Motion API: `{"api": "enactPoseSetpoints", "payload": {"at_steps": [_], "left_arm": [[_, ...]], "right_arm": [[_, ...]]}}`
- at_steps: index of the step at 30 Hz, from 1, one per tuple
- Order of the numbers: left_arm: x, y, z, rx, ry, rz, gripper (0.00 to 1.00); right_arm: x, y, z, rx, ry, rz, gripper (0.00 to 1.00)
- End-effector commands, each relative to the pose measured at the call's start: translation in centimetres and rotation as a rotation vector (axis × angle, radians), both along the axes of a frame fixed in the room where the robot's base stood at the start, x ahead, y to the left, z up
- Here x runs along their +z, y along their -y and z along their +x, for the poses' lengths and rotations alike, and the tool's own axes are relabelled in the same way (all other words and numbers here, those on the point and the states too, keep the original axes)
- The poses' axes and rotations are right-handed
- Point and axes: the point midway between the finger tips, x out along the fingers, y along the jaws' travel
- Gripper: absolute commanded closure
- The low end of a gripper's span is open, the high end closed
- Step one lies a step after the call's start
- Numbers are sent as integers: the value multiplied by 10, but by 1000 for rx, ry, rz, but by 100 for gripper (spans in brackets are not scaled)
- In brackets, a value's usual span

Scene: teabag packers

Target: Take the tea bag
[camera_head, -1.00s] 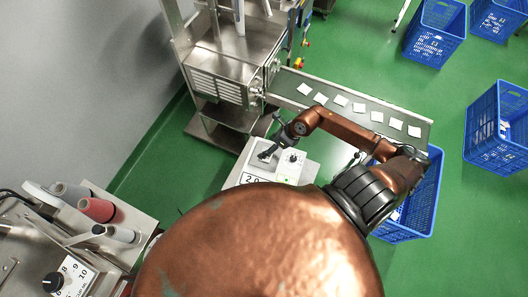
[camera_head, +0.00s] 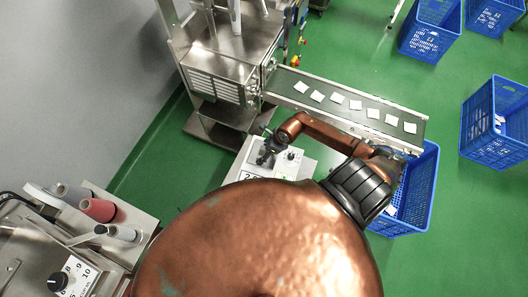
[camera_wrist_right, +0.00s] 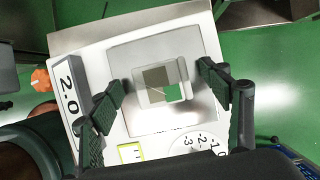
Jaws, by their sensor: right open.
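A small square tea bag (camera_wrist_right: 158,76) with a brownish-grey part and a green part lies on the metal plate (camera_wrist_right: 128,62) of a white scale in the right wrist view. My right gripper (camera_wrist_right: 162,84) is open, with one dark finger on each side of the tea bag and visible gaps between. I cannot tell its exact height over the plate. In the head view my right gripper (camera_head: 266,157) is over the scale (camera_head: 292,164), and the tea bag there is hidden or too small to tell. My left gripper is not in view.
A conveyor (camera_head: 318,85) with several white tea bags runs right from a steel machine (camera_head: 222,70). A blue crate (camera_head: 424,190) stands at its end, with more crates at right. A steel bench (camera_head: 130,215) with thread cones is at left. Green floor lies between.

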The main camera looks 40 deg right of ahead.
Motion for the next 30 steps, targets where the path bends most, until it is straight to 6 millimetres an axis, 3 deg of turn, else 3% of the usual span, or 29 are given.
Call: {"api": "enactPoseSetpoints", "payload": {"at_steps": [4, 15, 30], "left_arm": [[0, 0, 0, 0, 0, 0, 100], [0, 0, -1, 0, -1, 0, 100], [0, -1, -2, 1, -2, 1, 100]], "right_arm": [[0, 0, 0, 0, 0, 0, 30], [0, 0, 0, 0, 0, 0, 56], [6, 0, 0, 1, 1, 0, 58]]}}
